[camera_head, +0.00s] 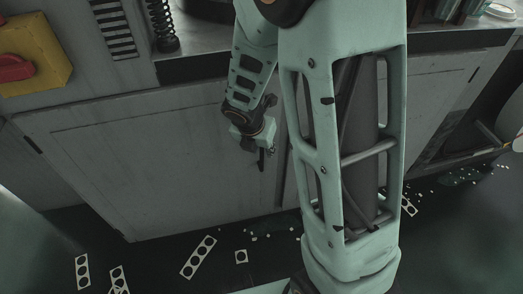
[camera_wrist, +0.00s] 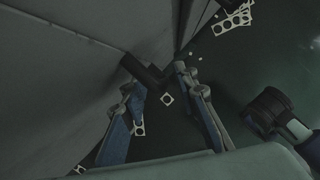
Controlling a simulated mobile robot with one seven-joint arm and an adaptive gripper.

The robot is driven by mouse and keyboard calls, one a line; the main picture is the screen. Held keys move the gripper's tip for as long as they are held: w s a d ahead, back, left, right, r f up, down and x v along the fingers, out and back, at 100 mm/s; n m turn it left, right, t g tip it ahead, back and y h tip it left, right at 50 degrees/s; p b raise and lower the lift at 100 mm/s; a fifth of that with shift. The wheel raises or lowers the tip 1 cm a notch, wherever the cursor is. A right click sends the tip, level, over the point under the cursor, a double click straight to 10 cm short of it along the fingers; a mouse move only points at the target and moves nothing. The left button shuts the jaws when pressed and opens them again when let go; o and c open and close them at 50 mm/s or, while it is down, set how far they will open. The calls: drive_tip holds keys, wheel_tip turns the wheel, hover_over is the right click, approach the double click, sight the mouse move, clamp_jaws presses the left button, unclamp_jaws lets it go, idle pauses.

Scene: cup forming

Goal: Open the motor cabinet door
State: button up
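The grey cabinet's left door (camera_head: 130,150) looks closed in the head view. Its right part is behind my arm. My gripper (camera_head: 262,158) is at the right edge of this door, pointing down, and its fingers are small and dark there. In the wrist view my gripper (camera_wrist: 155,80) has its two blue-grey fingers spread apart. A dark handle (camera_wrist: 146,72) sticks out from the grey door face (camera_wrist: 60,90) between the fingertips. It lies close to the left fingertip; I cannot tell whether they touch.
A yellow box with a red switch (camera_head: 20,68) is at the upper left. Punched white strips (camera_head: 198,257) and small scraps litter the dark floor (camera_head: 150,270) in front of the cabinet. A grey worktop (camera_head: 440,38) runs above the doors.

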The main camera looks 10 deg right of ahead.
clamp_jaws()
idle(0.5)
